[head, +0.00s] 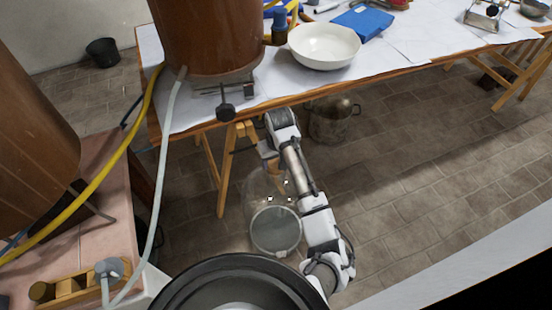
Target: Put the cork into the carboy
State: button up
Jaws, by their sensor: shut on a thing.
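My arm reaches out and bends down at its far end, to my gripper (269,153) above the floor by the table. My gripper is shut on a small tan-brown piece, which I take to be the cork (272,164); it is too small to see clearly. The carboy (275,230) is clear glass and stands on the floor left of my arm's middle links. Its grey round body shows, and its upper part and neck are hard to make out against the tiles. The gripper is beyond and above it in the picture; I cannot tell whether cork and glass touch.
Hoses hang at left.

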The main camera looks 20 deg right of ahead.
aim_at(276, 161)
jog(key=shift+f, duration=1.05)
dwell(2.8)
jog(key=o, duration=1.3)
jog(key=shift+r+p, duration=3.55)
jog(key=shift+p, duration=0.1)
